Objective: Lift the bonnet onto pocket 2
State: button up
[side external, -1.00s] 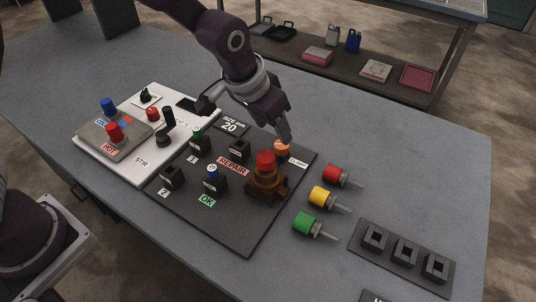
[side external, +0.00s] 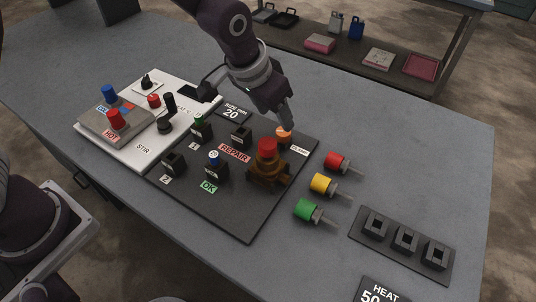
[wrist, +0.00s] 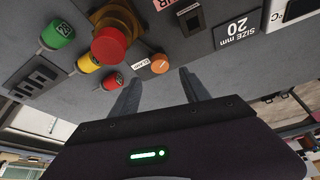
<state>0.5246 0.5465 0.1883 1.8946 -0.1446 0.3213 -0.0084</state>
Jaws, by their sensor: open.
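The brass valve body (side external: 268,176) stands on the dark repair board with a red top (side external: 267,147), probably the bonnet. The red top also shows in the wrist view (wrist: 109,46). A dark block (side external: 174,163) beside the label "2" is on the board's left side; it looks like pocket 2, and its inside is hard to make out. My gripper (side external: 287,122) is open and empty, behind the valve, close to an orange knob (side external: 284,132). In the wrist view the knob (wrist: 160,64) is just beyond and between my fingertips (wrist: 158,84); I cannot tell if they touch.
Red (side external: 337,161), yellow (side external: 322,184) and green (side external: 307,209) capped parts lie right of the board. A rack (side external: 405,243) with three square sockets is further right. A white panel (side external: 130,150) with knobs adjoins the board's left.

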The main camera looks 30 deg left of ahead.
notch_tip(320, 180, up, 11)
jog(key=m+g+y, duration=0.1)
jog(key=m+g, duration=0.3)
jog(key=m, duration=1.1)
send_over(267, 143)
notch_tip(267, 143, down, 3)
jog(key=shift+r, duration=0.15)
notch_tip(267, 143, down, 10)
jog(key=shift+f, duration=0.15)
jog(key=shift+f, duration=0.1)
grip_shut()
